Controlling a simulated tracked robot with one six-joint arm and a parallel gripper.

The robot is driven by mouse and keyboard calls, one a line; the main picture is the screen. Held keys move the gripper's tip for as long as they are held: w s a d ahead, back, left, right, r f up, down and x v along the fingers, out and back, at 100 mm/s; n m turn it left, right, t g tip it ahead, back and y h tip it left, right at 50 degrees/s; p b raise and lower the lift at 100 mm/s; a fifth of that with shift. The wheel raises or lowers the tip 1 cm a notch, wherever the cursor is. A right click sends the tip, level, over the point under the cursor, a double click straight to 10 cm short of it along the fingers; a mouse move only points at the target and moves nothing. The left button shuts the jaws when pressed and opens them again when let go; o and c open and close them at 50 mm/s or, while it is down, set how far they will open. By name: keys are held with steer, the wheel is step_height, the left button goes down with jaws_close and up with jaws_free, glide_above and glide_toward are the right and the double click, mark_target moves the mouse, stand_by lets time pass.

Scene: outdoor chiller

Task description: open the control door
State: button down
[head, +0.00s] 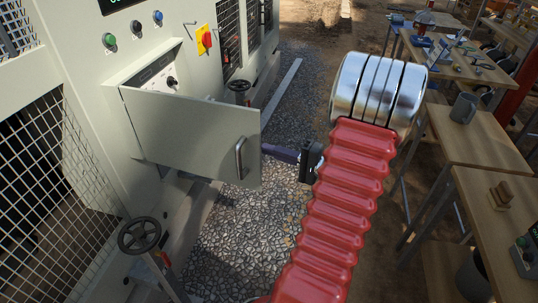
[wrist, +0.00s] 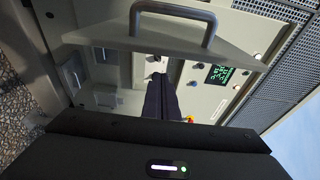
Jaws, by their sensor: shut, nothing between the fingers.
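The control door (head: 185,130) is a pale grey-green panel standing ajar from the cabinet, swung out at an angle. Its metal bar handle (head: 240,158) is near its free edge. Behind it a control panel (head: 155,77) with a black knob shows. My gripper (head: 268,151) is at the door's free edge; its fingertips pass behind that edge and are hidden in the head view. In the wrist view the door (wrist: 110,30) and handle (wrist: 178,14) cross the top, and my shut, empty fingers (wrist: 160,82) point past the door's edge. I cannot tell whether they touch it.
The cabinet front carries buttons (head: 109,40) and a red-yellow switch (head: 204,39). A black handwheel (head: 139,235) stands below left of the door, another (head: 239,86) behind it. Workbenches (head: 480,135) line the right. Gravel lies between.

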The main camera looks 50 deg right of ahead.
steer(key=s+d, duration=0.1)
steer(key=s, duration=0.8)
steer(key=shift+s, duration=0.4)
